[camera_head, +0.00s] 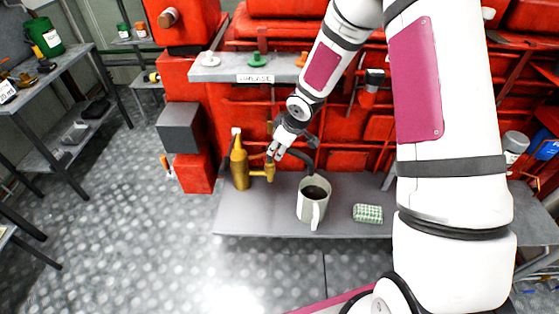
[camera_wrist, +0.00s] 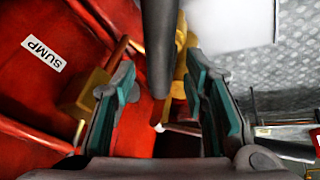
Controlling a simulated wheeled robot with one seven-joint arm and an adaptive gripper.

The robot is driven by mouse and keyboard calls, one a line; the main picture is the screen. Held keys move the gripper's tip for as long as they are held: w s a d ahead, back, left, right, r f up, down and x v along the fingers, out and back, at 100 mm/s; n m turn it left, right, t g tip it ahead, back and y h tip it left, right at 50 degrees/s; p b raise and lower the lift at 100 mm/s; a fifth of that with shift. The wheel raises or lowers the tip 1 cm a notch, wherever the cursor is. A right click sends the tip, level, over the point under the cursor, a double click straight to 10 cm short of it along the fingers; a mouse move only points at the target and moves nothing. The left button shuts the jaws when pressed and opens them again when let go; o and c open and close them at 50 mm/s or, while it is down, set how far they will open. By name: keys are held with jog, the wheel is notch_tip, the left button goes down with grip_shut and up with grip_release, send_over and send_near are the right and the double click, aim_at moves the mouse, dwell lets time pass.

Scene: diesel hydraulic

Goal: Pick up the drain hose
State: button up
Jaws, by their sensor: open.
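A dark hose, which looks like the drain hose (camera_head: 301,156), curves behind my gripper (camera_head: 274,154) above the grey bench in the head view. In the wrist view a thick dark grey tube (camera_wrist: 158,40), probably the same hose, comes down from the top edge between the fingers of my gripper (camera_wrist: 160,72). The teal-padded fingers are apart, one on each side of the tube, with visible gaps. A brass fitting (camera_head: 240,166) with a short side pipe stands just left of and below my gripper; part of the brass shows behind the tube in the wrist view.
A grey mug (camera_head: 311,205) with dark contents and a green checked block (camera_head: 368,213) stand on the grey bench (camera_head: 265,219). Red machinery (camera_head: 343,122) rises close behind. A "SUMP" label (camera_wrist: 44,53) marks a red surface. The patterned floor (camera_head: 130,220) is clear at left.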

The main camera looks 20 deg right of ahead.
jog(key=shift+w+f, duration=0.25)
jog(key=shift+f, duration=0.3)
grip_shut()
jog(key=shift+r, duration=0.1)
